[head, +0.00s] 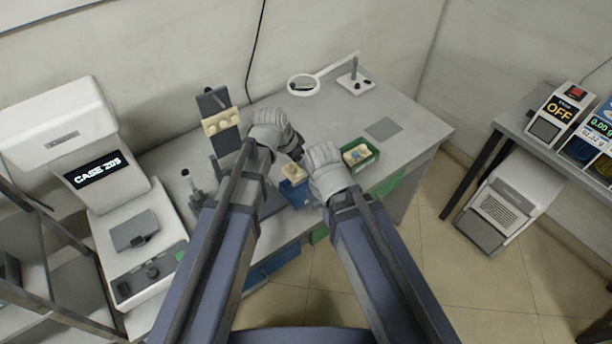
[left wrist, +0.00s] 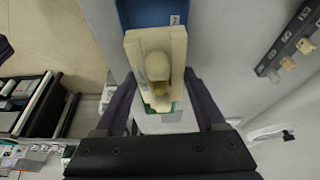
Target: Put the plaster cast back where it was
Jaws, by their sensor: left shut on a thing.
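A cream plaster cast (left wrist: 145,42) with a rounded raised middle sits between the two dark fingers of my left gripper (left wrist: 160,82) in the left wrist view. In the head view the cast (head: 292,171) shows just above the blue tray (head: 296,194), below my left gripper (head: 294,153). In the left wrist view the blue tray (left wrist: 150,12) lies beyond the cast. My right gripper (head: 318,164) is close by on the right; its fingertips are not clear. A green tray (head: 374,163) holds another cream piece with blue on it.
A dark upright rack (head: 213,103) with cream pieces stands behind left on the grey bench (head: 412,118). A magnifier lamp (head: 355,80) stands at the back. The bench's back right is mostly clear.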

